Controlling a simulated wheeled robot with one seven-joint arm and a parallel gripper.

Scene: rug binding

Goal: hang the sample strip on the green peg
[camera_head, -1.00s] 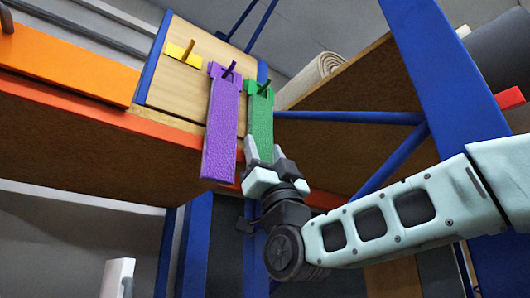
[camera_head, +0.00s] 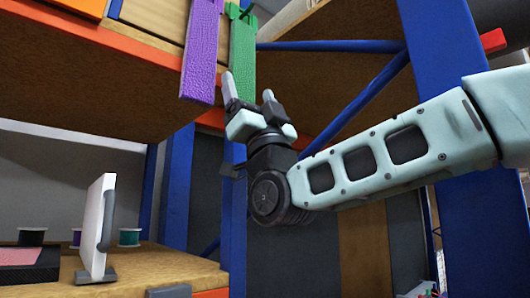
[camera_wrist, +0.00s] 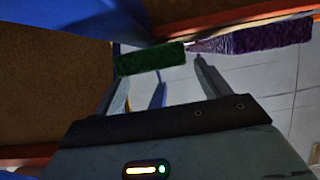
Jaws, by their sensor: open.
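The green sample strip (camera_head: 242,55) hangs down along the edge of the upper shelf, its top at the green peg (camera_head: 246,12). The peg pokes out at the strip's top; I cannot tell how the strip's hole sits around it. My gripper (camera_head: 248,92) is open at the strip's lower end, with one finger on each side. In the wrist view the strip's lower end (camera_wrist: 150,58) lies across, just beyond the fingertips. The fingers show apart, with nothing gripped between them.
A purple strip (camera_head: 201,50) hangs close to the left of the green one. A blue upright (camera_head: 445,60) and brace stand right. A white panel (camera_head: 95,225) and several spools (camera_head: 129,237) stand on the lower shelf.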

